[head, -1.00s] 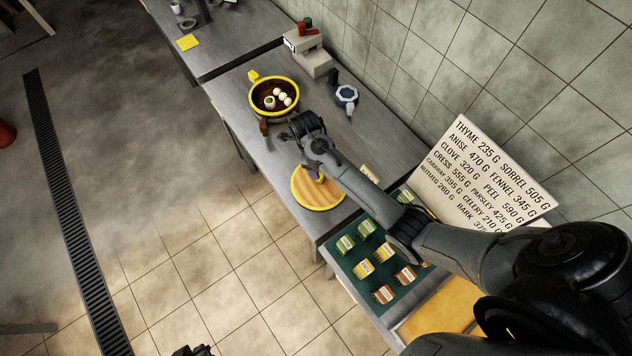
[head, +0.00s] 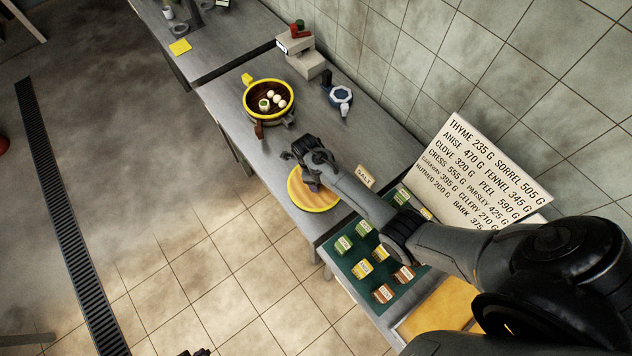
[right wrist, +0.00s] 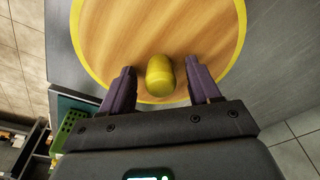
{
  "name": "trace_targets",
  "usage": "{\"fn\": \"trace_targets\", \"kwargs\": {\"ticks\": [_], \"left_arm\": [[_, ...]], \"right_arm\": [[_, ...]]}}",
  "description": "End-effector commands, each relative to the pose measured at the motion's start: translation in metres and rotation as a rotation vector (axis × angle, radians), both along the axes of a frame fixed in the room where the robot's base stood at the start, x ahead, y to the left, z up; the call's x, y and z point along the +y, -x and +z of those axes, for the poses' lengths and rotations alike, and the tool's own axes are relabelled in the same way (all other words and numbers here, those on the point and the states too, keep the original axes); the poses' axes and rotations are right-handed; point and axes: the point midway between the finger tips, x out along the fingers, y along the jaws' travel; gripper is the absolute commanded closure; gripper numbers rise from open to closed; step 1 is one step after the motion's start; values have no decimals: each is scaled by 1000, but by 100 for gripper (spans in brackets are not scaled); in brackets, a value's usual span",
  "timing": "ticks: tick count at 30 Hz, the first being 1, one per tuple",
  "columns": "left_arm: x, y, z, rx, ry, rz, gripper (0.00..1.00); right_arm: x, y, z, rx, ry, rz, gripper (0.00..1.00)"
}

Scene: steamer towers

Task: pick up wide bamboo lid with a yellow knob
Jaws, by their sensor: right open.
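The wide bamboo lid (head: 304,193) is a round tan disc with a yellow rim, lying on the steel counter. In the head view my right arm partly covers it and hides its knob. The right wrist view shows the lid (right wrist: 155,30) with its yellow knob (right wrist: 160,75) standing up. My right gripper (right wrist: 160,83) is open, with one purple finger on each side of the knob and a gap on both sides. In the head view my right gripper (head: 311,184) is over the lid. My left gripper is not clearly in view.
A yellow-rimmed steamer basket (head: 268,102) with several white buns stands farther along the counter. A blue-and-white item (head: 341,96) is near the wall. A green tray (head: 350,257) with small spice boxes and a sign board (head: 480,170) are nearer me.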

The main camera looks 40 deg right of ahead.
Motion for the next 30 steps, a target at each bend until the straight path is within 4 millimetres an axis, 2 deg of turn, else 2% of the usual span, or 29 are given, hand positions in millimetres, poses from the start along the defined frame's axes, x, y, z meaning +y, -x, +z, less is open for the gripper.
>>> {"fn": "trace_targets", "kwargs": {"ticks": [6,18,30], "left_arm": [[0,0,0,1,-2,-2,100],[3,1,-1,1,-13,-10,100],[2,1,0,2,-10,-8,100]], "right_arm": [[0,0,0,-1,0,0,40],[0,0,0,-1,1,0,100],[0,-1,2,-1,0,-1,100]]}}
